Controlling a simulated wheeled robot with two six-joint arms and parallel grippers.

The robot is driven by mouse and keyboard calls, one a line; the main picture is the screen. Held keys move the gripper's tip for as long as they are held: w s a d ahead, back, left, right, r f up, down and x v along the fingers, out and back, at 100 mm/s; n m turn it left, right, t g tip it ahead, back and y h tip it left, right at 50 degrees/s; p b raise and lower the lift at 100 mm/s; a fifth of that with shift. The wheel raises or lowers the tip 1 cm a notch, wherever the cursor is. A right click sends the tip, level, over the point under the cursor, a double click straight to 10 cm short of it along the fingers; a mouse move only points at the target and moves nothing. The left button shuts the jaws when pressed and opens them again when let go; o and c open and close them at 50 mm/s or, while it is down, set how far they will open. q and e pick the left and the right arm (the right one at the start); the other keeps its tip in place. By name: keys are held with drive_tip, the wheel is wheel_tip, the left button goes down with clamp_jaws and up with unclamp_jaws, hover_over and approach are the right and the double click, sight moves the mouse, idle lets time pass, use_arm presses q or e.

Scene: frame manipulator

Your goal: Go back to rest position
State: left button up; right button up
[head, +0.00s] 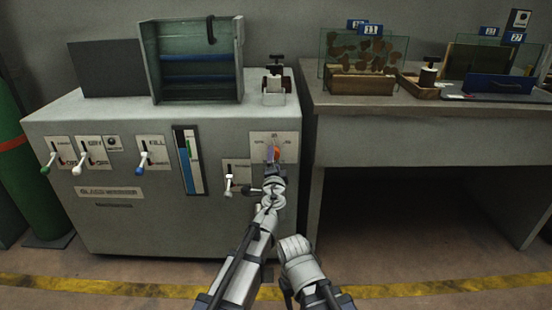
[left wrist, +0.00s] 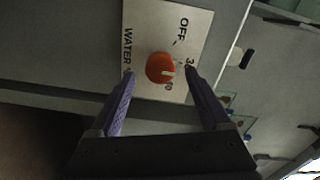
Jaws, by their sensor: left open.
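My left gripper (head: 272,153) is in front of the white dial plate (head: 287,139) on the right of the grey machine's front. In the left wrist view its two purple fingers (left wrist: 160,73) are open, with one tip on each side of the round orange knob (left wrist: 161,68). I cannot tell whether they touch it. The knob has a pale pointer mark, and the plate around it reads OFF and WATER. My right arm (head: 300,265) shows only as a short link at the bottom middle; its gripper does not show.
The grey machine (head: 110,225) carries several levers and a blue gauge (head: 188,160). An open metal box (head: 198,60) stands on top. To the right is a table (head: 420,108) with glass tanks and trays. A green cylinder (head: 22,170) stands at the left. Floor shows in front.

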use_arm(q)
drive_tip(key=s, duration=0.3)
drive_tip(key=shift+s, duration=0.3)
use_arm(e)
drive_tip(key=shift+s+d, duration=0.3)
drive_tip(key=shift+s, duration=0.1)
